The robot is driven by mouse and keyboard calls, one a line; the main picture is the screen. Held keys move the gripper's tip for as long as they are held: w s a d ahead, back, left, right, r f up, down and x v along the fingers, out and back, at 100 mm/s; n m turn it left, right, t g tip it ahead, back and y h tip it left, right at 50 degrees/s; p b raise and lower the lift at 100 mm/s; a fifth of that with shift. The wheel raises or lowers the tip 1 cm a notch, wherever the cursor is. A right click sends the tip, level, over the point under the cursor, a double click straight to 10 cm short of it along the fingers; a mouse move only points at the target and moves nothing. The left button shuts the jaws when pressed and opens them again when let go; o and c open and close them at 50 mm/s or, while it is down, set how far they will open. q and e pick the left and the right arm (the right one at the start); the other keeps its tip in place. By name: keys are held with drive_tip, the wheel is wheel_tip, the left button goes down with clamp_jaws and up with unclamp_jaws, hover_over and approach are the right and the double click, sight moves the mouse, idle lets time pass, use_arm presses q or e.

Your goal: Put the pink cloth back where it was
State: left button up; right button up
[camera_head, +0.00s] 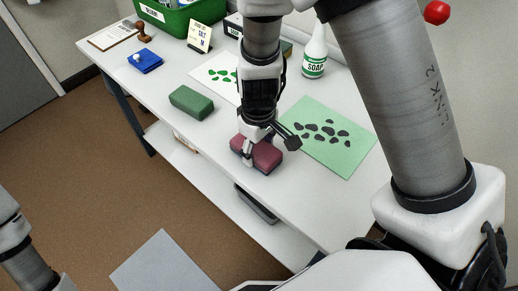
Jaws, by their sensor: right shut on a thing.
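The pink cloth (266,155) is a dark pink, block-like folded piece at the front edge of the white table (220,135). My right gripper (248,157) comes down on it from above and is shut on it. The fingers cover part of its left side. I cannot tell whether the cloth rests on the table or is held slightly above it. Part of my left arm shows at the lower left, but its gripper is outside the view.
A green block (191,102) lies left of the cloth. A green sheet with dark blobs (346,153) lies to the right, and a white sheet with green blobs (205,72) behind.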

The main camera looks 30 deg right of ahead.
sight(259, 149)
drive_tip(key=shift+s+r, duration=0.1)
drive_tip(key=shift+s, duration=0.1)
drive_tip(key=o, duration=0.9)
drive_tip(key=shift+d+f, duration=0.1)
drive_tip(key=shift+f, duration=0.15)
drive_tip(key=o, duration=0.5)
drive_tip(key=shift+c, duration=0.2)
drive_tip(key=shift+r, duration=0.15)
drive_tip(key=shift+r, duration=0.4)
wheel_tip(259, 149, up, 11)
drive_tip(key=p, duration=0.2)
drive_tip(key=shift+r, duration=0.2)
